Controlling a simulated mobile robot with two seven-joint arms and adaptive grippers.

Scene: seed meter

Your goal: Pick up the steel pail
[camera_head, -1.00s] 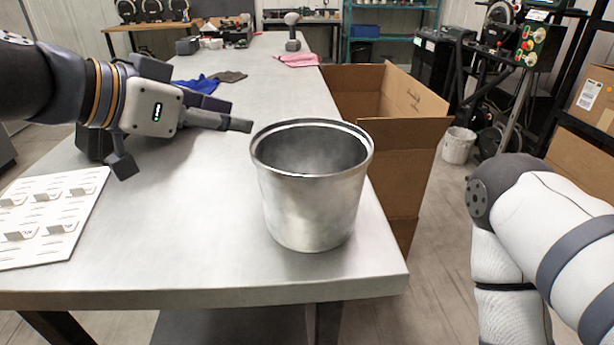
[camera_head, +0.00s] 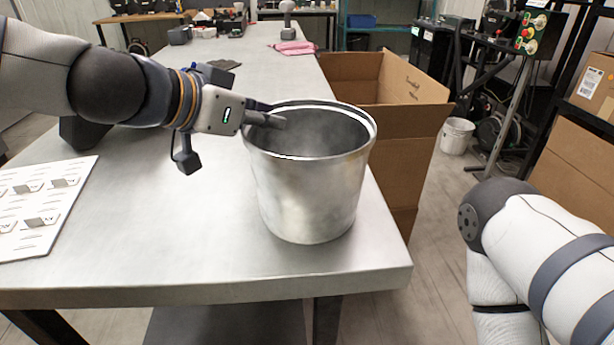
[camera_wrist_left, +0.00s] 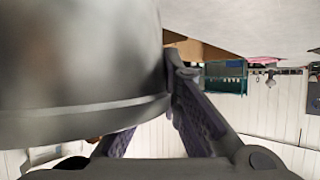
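The steel pail (camera_head: 305,195) stands upright on the metal table near its front right corner. My left gripper (camera_head: 272,114) is at the pail's left rim, and one finger shows over the rim against the pail's inside. In the left wrist view the pail's outer wall and rim (camera_wrist_left: 80,75) fill the left side. My left gripper's fingers (camera_wrist_left: 155,125) are spread apart there, one partly hidden behind the pail's rim and the other beside its edge. I cannot tell whether they touch the pail. My right gripper is out of view; only my right arm shows.
A white board with metal brackets (camera_head: 45,205) lies on the table at left. A large open cardboard box (camera_head: 395,125) stands close behind the table's right edge. A pink cloth (camera_head: 294,48) lies far back. The table front left of the pail is clear.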

